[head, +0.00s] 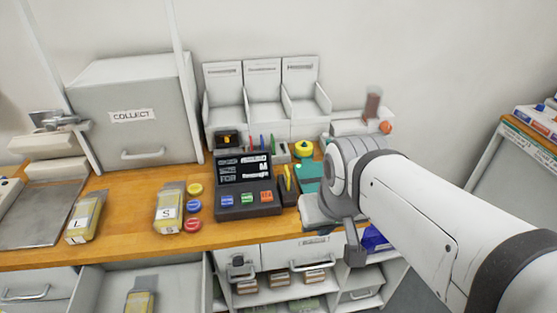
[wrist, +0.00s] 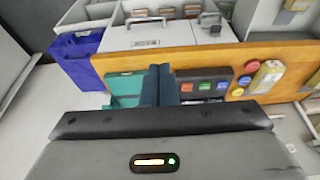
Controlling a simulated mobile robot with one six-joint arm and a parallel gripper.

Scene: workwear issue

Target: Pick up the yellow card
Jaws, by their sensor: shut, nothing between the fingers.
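A thin yellow upright piece (head: 287,177), which looks like the yellow card, stands in a dark holder just right of the black terminal (head: 247,205).
Colored cards stand in a row behind the terminal. A yellow bag marked S (head: 169,212) and round red, blue and yellow discs lie to its left. White bins (head: 262,95) stand behind. Below the counter (head: 130,240) are open drawers and a blue bag (wrist: 78,58).

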